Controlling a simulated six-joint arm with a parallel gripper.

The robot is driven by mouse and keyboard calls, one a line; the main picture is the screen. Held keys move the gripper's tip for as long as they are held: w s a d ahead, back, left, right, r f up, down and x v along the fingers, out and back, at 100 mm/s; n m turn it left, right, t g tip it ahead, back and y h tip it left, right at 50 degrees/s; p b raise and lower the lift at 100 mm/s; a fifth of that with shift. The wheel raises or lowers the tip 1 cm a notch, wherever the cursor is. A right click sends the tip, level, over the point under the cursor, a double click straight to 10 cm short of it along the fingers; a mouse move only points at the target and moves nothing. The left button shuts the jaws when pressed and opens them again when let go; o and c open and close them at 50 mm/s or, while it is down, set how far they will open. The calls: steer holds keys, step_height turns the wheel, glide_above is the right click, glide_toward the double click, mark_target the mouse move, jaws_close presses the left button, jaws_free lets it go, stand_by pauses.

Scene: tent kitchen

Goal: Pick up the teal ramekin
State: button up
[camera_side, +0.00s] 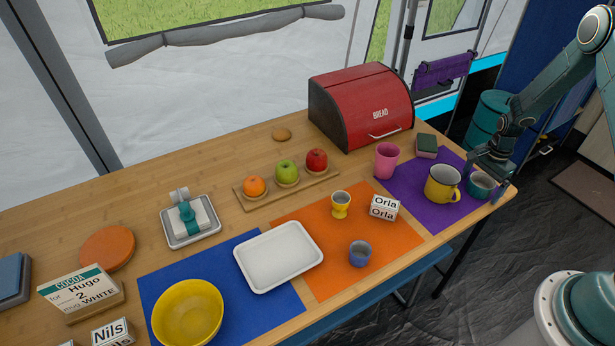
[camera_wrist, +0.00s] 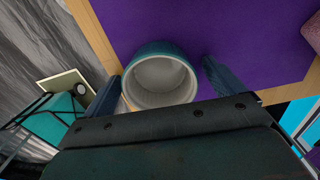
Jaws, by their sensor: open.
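The teal ramekin (camera_side: 481,187) stands upright on the purple mat at the table's right end, beside the yellow mug. In the wrist view the ramekin (camera_wrist: 160,79) shows its white, empty inside and teal outer wall. My gripper (camera_side: 490,176) is at the ramekin, open, partly covering it in the side view. In the wrist view its two dark fingers (camera_wrist: 161,76) are spread on the left and right of the ramekin, with a visible gap on the right. The left finger looks close to the wall; I cannot tell whether it touches.
The yellow mug (camera_side: 442,184) stands just left of the ramekin on the purple mat (camera_side: 409,190). A pink cup (camera_side: 386,160) and a green-topped block (camera_side: 426,146) are farther back. The table edge is close on the right. A red bread bin (camera_side: 361,106) stands behind.

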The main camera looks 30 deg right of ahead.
steer(key=c, duration=1.1)
steer(key=shift+r, duration=0.15)
step_height(320, 180, up, 20)
steer(key=shift+f, duration=0.1)
steer(key=shift+c, duration=0.2)
